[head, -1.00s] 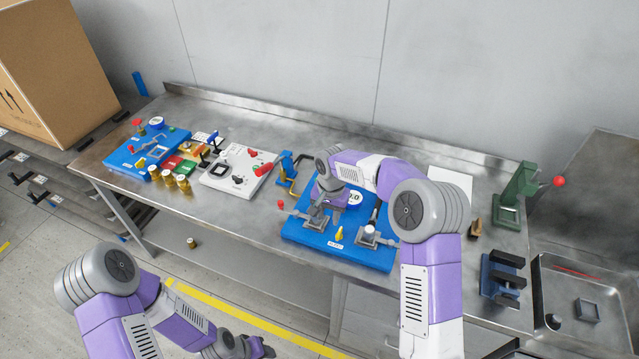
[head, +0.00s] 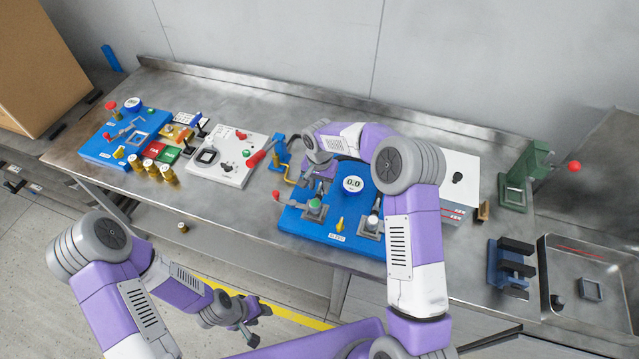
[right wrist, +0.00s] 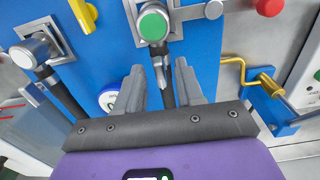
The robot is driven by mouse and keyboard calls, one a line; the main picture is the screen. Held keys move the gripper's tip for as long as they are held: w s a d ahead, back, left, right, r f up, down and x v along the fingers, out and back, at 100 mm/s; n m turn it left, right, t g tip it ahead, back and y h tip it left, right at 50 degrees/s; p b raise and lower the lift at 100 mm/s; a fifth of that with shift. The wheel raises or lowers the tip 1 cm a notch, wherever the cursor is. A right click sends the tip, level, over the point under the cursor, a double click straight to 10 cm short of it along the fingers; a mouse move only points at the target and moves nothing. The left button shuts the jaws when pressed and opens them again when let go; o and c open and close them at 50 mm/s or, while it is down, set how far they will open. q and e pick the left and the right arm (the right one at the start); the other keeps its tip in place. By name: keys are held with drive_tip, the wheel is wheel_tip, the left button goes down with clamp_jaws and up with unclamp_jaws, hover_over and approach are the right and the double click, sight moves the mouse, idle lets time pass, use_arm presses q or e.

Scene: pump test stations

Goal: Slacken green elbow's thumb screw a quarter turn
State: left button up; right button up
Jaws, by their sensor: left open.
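The green elbow (head: 315,206) stands in a grey bracket on the blue pump board (head: 340,243). In the right wrist view its green round cap (right wrist: 153,25) is near the top centre. A small grey thumb screw (right wrist: 160,70) appears below the cap, beside a black hose. My right gripper (right wrist: 158,88) is open, its fingers apart on either side of the screw and hose in the picture. Contact cannot be told. In the head view my right gripper (head: 318,183) is just behind the green elbow, partly hidden by my arm. My left gripper (head: 250,322) is open and empty, in front of the bench.
A white-capped elbow (head: 372,222) and yellow part (head: 340,224) share the board, with a round gauge (head: 353,184) behind. A yellow bent handle (head: 291,172) stands left of it. A white panel (head: 228,160) and another blue board (head: 125,135) lie farther left; a green press (head: 520,180) stands right.

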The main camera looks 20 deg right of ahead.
drive_tip(key=shift+f, duration=0.1)
clamp_jaws()
idle(0.4)
drive_tip(key=n, duration=0.3)
drive_tip(key=shift+n+b, duration=0.3)
drive_tip(key=shift+b, duration=0.1)
drive_tip(key=n, duration=0.4)
drive_tip(key=shift+n, duration=0.3)
drive_tip(key=n, duration=0.4)
drive_tip(key=shift+n, duration=2.8)
